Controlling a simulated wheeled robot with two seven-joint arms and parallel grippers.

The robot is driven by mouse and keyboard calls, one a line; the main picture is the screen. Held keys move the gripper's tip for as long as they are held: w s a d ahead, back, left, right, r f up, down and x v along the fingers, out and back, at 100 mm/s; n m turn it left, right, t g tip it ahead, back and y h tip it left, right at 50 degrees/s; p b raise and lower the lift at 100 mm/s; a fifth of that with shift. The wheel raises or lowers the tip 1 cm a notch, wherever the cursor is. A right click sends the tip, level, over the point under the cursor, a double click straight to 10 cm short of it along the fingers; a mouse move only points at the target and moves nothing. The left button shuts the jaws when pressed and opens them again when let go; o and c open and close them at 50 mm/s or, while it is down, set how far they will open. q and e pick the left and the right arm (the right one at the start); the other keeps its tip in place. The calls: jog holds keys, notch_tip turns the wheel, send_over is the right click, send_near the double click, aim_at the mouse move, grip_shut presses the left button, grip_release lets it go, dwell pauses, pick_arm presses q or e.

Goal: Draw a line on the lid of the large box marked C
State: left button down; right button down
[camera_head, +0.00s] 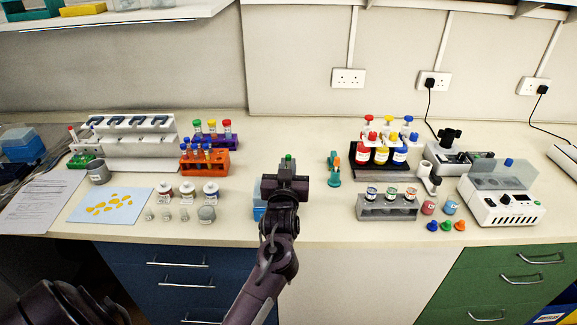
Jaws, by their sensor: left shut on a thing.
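My left gripper (287,182) is over the front middle of the bench, shut on a slim thing with a green end (288,158) that sticks up between its fingers. Most of that thing is hidden by the gripper. A blue box (259,207) stands just left of and behind the gripper, largely hidden by it. More blue boxes (22,144) are at the far left of the bench. I cannot read a letter C on any of them. My right gripper is not in view.
An orange tube rack (205,168) and small jars (187,192) stand left of the gripper. A teal-and-orange item (334,170), a grey vial rack (387,209) and a white centrifuge-like machine (502,205) stand to the right. Bare bench lies just right of the gripper.

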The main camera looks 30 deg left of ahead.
pick_arm(q)
jog(key=shift+s+a+f+p, duration=0.15)
jog(key=shift+s+a+p, duration=0.25)
jog(key=shift+a, duration=0.25)
dwell(1.0)
jog(key=shift+r+p, duration=0.3)
dwell(1.3)
notch_tip(320, 180, up, 5)
jog(key=p, duration=0.4)
jog(key=shift+f, duration=0.1)
dwell(0.5)
